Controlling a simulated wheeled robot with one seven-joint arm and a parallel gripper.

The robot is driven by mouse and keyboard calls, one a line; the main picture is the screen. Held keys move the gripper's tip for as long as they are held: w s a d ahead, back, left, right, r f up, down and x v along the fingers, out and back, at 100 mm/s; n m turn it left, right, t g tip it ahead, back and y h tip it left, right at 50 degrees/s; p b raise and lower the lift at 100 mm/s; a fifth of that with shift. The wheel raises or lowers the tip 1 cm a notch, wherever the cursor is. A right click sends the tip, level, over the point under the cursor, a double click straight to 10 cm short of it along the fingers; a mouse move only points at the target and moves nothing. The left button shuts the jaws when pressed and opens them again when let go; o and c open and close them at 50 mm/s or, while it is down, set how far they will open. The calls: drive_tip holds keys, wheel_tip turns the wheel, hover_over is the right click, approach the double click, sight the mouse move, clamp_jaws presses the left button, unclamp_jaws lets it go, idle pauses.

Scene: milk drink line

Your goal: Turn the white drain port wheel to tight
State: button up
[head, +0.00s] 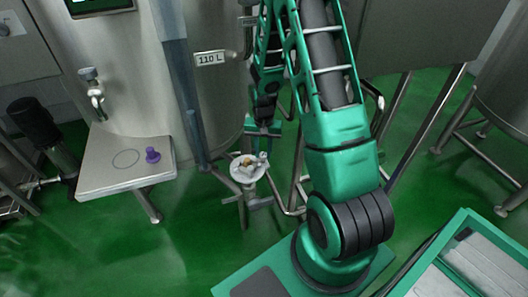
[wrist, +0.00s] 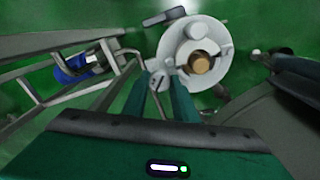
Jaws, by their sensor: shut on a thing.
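The white drain port wheel (head: 240,174) is low in front of the tank in the head view. In the wrist view the wheel (wrist: 220,75) is a pale ring with a brownish centre and small round knobs at its rim. My gripper (head: 262,150) reaches down to the wheel's right rim in the head view. In the wrist view its two green fingers (wrist: 165,90) are shut on a pale knob at the wheel's lower left edge. The fingertips partly hide that knob. Any tight marking is too small to read.
A steel tank with a 110 L label (head: 211,58) stands behind. Metal legs and pipes crowd the wheel. A blue object (wrist: 75,68) lies beyond the frame bars at left in the wrist view.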

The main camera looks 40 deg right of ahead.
drive_tip(key=m, duration=0.5)
drive_tip(key=shift+w+d+r+m, duration=0.1)
drive_tip(key=shift+d+m, duration=0.2)
drive_tip(key=shift+m, duration=2)
drive_tip(key=o, duration=1)
drive_tip(key=shift+o, duration=0.2)
drive_tip(key=shift+a, duration=0.1)
